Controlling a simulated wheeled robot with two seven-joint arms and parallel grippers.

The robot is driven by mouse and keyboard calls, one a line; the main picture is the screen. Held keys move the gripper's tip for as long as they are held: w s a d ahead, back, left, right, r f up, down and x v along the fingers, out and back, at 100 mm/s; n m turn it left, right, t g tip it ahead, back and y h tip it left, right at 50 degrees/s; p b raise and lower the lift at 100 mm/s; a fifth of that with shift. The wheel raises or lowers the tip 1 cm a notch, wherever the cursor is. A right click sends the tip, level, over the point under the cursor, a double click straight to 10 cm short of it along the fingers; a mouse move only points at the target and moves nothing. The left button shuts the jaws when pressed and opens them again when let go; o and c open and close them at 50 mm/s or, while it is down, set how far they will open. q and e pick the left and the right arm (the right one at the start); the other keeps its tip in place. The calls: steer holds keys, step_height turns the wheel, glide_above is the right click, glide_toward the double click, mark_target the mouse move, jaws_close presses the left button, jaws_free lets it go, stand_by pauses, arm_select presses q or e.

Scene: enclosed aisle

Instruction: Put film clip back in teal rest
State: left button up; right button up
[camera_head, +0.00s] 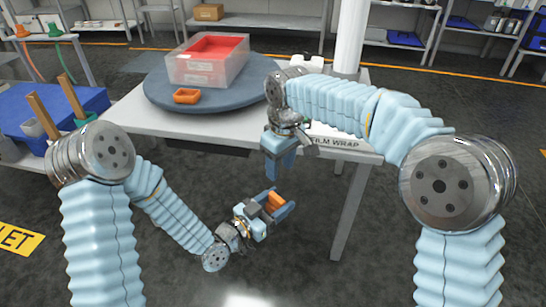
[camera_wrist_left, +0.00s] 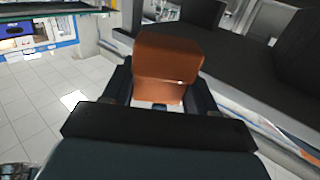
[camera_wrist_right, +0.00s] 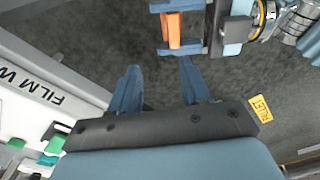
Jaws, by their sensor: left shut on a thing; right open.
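The film clip, an orange block (camera_head: 273,202), is between the fingers of my left gripper (camera_head: 276,207), low in front of the table. The clip also shows in the left wrist view (camera_wrist_left: 168,65) and at the top of the right wrist view (camera_wrist_right: 174,30). My right gripper (camera_head: 280,162) is open and empty, pointing down at the table's front edge, above and apart from the left one. Its spread fingers show in the right wrist view (camera_wrist_right: 158,85). Green-teal pieces (camera_wrist_right: 57,143) lie beside the FILM WRAP label; I cannot tell which is the teal rest. My right arm covers that area in the head view.
The FILM WRAP label (camera_head: 338,143) is at the front right, near a white post (camera_head: 350,40). A blue container (camera_head: 25,115) stands left. Floor in front is clear.

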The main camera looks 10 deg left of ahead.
mark_target(273, 196)
step_height(273, 196, up, 3)
steer(key=s+a, duration=0.2)
steer(key=shift+g+h, duration=0.3)
steer(key=f, duration=1.1)
steer(key=shift+s+d+f, duration=0.1)
steer(key=shift+s+d, duration=0.05)
steer(key=shift+d, duration=0.1)
steer(key=shift+c, duration=0.5)
jaws_close()
arm_select(q)
steer(key=o, duration=1.2)
